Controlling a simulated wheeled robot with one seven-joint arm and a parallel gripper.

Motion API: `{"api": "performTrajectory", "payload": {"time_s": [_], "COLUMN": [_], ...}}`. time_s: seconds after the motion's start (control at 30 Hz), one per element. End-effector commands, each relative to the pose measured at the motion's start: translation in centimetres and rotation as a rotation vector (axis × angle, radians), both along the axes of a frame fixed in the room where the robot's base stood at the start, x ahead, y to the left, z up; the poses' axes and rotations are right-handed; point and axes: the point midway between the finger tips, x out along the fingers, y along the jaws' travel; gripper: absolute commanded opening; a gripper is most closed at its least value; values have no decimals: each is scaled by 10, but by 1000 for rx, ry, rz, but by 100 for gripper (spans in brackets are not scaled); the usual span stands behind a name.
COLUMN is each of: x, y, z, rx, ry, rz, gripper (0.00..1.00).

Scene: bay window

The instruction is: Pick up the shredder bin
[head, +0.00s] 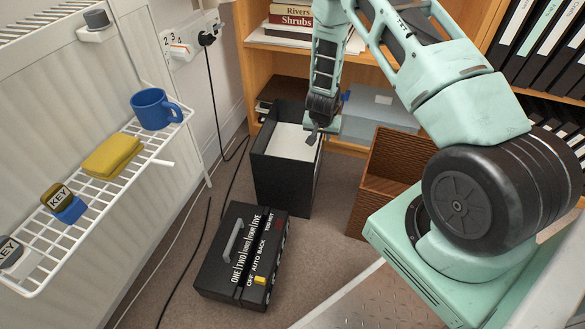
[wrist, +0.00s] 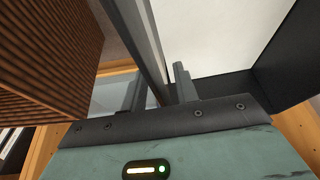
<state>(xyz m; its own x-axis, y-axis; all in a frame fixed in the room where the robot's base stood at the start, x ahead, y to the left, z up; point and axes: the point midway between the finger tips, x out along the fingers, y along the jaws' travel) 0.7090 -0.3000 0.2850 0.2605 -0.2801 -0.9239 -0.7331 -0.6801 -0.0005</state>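The shredder bin (head: 282,180) is a black open-topped box standing upright on the floor, with a flat white surface inside it. My gripper (head: 315,133) points down at its right rim. In the wrist view the bin's wall (wrist: 148,45) runs between my two fingers (wrist: 160,92), one on each side. Narrow gaps seem to show beside the wall, so the gripper looks open around the rim and not closed on it. The white inside of the bin (wrist: 222,38) shows to the right of the wall. The lower fingertips are partly hidden in the head view.
A black shredder head (head: 225,262) with a handle lies on the floor in front of the bin. A brown woven basket (head: 375,190) stands to the right. Behind are a wooden shelf (head: 246,75) and a grey-blue box (head: 378,108). A wire rack (head: 90,205) is at left; cables cross the floor.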

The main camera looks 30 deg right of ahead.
Motion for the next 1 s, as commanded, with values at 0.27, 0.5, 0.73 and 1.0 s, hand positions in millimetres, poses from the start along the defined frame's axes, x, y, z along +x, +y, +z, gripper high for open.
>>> {"api": "performTrajectory", "payload": {"time_s": [0.27,0.5,0.73,1.0], "x": [0,0,0,0], "y": [0,0,0,0], "z": [-3,-5,-5,-5], "rx": [0,0,0,0], "ry": [0,0,0,0], "rz": [1,1,0,0], "gripper": [30,30,16,0]}}
